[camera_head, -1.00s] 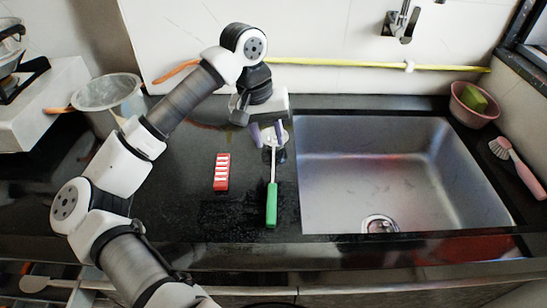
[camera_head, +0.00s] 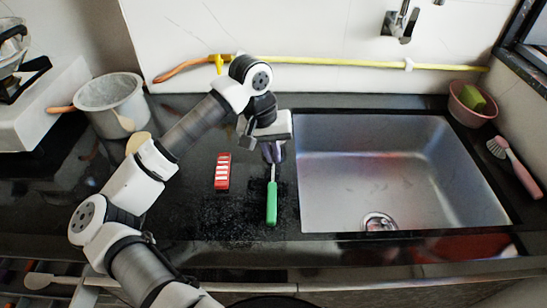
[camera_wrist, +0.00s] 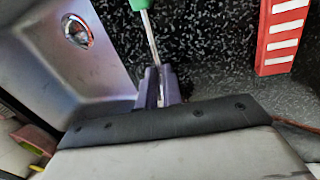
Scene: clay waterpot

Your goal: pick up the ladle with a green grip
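The ladle has a green grip (camera_head: 271,205) pointing toward the front of the black counter and a thin metal shaft (camera_head: 272,173) running back from it. My gripper (camera_head: 272,155) is over the shaft behind the grip. In the wrist view, the green grip (camera_wrist: 141,4) is at the top edge, and my purple fingers (camera_wrist: 160,85) are close together with the shaft between them, shut on it. The ladle's bowl is hidden behind my gripper. I cannot tell whether the ladle is off the counter.
A red, white-striped object (camera_head: 222,171) lies left of the ladle. The sink (camera_head: 400,180) is close on the right. A grey pot (camera_head: 110,103) stands at the back left. A pink bowl (camera_head: 472,104) and a pink brush (camera_head: 514,165) are on the far right.

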